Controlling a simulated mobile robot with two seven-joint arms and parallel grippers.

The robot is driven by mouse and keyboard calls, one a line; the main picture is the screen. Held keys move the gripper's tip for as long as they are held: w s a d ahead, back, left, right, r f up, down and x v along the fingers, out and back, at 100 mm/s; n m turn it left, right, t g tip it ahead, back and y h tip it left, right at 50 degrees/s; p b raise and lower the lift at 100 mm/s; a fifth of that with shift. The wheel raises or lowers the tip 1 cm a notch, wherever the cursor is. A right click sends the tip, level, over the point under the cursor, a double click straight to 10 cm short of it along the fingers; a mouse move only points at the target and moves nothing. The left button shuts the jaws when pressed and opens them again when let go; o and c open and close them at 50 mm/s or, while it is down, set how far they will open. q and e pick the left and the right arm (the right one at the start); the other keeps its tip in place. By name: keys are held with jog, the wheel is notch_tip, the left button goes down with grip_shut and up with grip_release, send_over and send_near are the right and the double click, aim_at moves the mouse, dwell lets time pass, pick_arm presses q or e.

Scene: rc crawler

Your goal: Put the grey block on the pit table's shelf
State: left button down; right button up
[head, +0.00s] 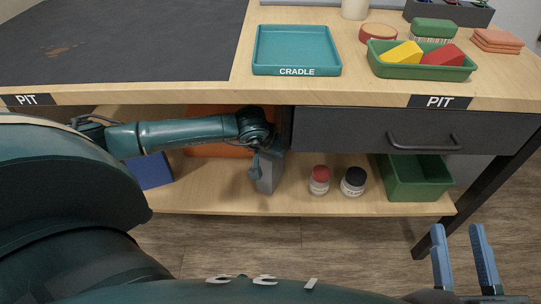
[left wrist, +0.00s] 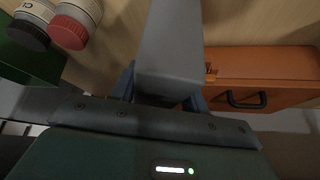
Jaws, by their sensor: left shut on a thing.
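The grey block (head: 269,173) is upright just over or on the pit table's lower shelf (head: 230,198); I cannot tell whether its bottom touches. My left gripper (head: 255,166) reaches in under the tabletop and is shut on the block. In the left wrist view the block (left wrist: 170,45) stands between the blue fingers (left wrist: 165,88), which are partly hidden behind it and the gripper body. My right gripper (head: 460,252) is open and empty, off the table's front right, with its two blue fingers apart.
Right of the block on the shelf stand a red-lidded jar (head: 319,181), a black-lidded jar (head: 353,182) and a green bin (head: 418,180). An orange case (left wrist: 262,65) lies behind. A blue object (head: 152,171) is at left. A drawer (head: 400,133) hangs above.

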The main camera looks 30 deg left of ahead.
pick_arm(q)
jog(key=shift+s+f, duration=0.1)
jog(key=shift+f, duration=0.25)
pick_arm(e)
jog(key=shift+w+r, duration=0.15)
jog(key=shift+r, duration=0.3)
pick_arm(q)
jog(key=shift+f, duration=0.15)
jog(key=c, duration=0.7)
grip_release()
pick_arm(e)
jog(key=shift+d+r+n+y, duration=0.1)
jog(key=shift+n+y, duration=0.2)
jog(key=shift+r, duration=0.1)
